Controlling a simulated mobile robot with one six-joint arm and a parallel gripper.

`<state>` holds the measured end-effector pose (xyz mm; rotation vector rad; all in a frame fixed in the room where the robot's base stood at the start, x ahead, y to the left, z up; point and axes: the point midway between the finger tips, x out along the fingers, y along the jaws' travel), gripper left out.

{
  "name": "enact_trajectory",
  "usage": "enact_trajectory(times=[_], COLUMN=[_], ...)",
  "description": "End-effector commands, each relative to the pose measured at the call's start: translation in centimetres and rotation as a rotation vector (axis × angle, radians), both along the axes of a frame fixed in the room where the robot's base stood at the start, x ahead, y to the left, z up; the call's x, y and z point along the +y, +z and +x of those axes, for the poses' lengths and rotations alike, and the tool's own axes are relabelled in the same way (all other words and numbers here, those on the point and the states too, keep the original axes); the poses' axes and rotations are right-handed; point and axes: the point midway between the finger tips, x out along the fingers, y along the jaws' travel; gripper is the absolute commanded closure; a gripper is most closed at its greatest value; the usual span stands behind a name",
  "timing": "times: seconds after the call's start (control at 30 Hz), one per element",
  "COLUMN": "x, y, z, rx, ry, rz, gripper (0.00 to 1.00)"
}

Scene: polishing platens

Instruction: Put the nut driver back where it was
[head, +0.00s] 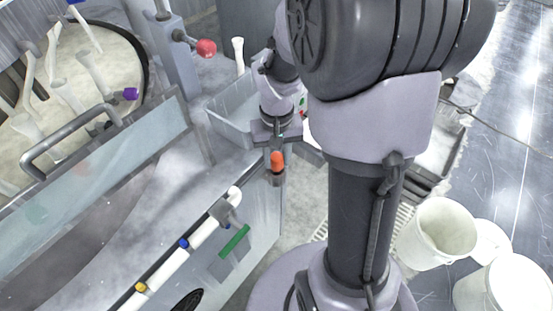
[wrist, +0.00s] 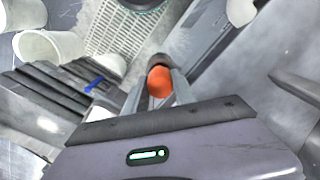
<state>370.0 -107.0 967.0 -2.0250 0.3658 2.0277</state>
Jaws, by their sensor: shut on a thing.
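The nut driver (head: 277,159) shows as a short orange handle end at my gripper, beside the front corner of the machine. In the wrist view its rounded orange end (wrist: 160,82) lies between my two fingers. My gripper (wrist: 158,88) is shut on it, and the fingers hide most of its sides. In the head view my gripper (head: 276,150) points down, and a dark part shows just under the orange. I cannot make out the shaft or tip, nor tell whether it touches anything below.
A white pipe (head: 205,232) with coloured fittings runs along the machine's front. White buckets (head: 438,234) stand on the floor at right.

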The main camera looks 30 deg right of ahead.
Motion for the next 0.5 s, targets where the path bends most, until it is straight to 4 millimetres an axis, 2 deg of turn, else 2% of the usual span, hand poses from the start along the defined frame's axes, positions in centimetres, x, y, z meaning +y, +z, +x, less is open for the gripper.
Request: enact_trajectory(times=[0.17,0.2,0.23,0.5], x=[0.0,0.0,0.0,0.0], y=[-0.3,-0.28,-0.24,-0.15], z=[0.0,0.0,0.0,0.01], rx=[0.0,0.0,0.0,0.0], ry=[0.0,0.0,0.0,0.0], rz=[0.0,0.0,0.0,0.0], gripper=[1.0,0.65,0.59,0.59])
